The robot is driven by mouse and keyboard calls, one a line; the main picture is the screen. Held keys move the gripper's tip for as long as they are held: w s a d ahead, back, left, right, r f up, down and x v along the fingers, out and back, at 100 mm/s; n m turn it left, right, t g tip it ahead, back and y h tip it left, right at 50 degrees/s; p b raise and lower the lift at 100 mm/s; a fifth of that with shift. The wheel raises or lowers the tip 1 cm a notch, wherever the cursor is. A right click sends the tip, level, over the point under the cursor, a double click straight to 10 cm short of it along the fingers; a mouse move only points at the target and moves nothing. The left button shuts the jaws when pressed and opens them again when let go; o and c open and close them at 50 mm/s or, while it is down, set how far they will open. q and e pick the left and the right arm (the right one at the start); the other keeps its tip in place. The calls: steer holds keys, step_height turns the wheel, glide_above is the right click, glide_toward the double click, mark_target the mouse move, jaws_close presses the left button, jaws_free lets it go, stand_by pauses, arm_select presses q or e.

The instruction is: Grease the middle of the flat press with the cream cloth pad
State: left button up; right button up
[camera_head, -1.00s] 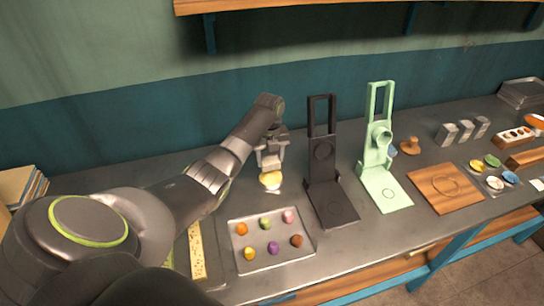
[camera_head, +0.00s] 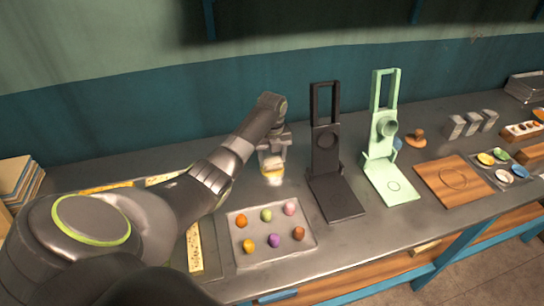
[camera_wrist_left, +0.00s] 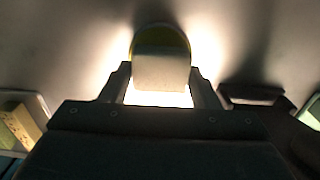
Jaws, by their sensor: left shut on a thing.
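My left gripper (camera_head: 272,164) is shut on the cream cloth pad (camera_wrist_left: 162,70), low over the table left of the presses. In the left wrist view the pad fills the space between the fingers; a yellow round rim (camera_wrist_left: 160,32) shows behind it. I cannot tell whether the pad touches what lies below. The black press (camera_head: 335,195) stands with its frame upright and a flat base plate toward me. The mint-green press (camera_head: 390,185) stands right of it, with a round knob on its upright and a circle on its base. My right gripper is not in view.
A metal tray (camera_head: 236,259) with several coloured balls lies in front of my gripper. A wooden board (camera_head: 435,185) lies right of the presses, near a wooden stamp (camera_head: 415,140) and grey blocks (camera_head: 472,124). Bare table lies between my gripper and the black press.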

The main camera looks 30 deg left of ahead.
mark_target(272, 160)
arm_select(q)
steer(key=shift+f, duration=0.5)
stand_by(0.5)
steer(key=shift+s, duration=0.1)
stand_by(1.5)
step_height(272, 160, up, 7)
steer(key=p, duration=0.7)
stand_by(0.5)
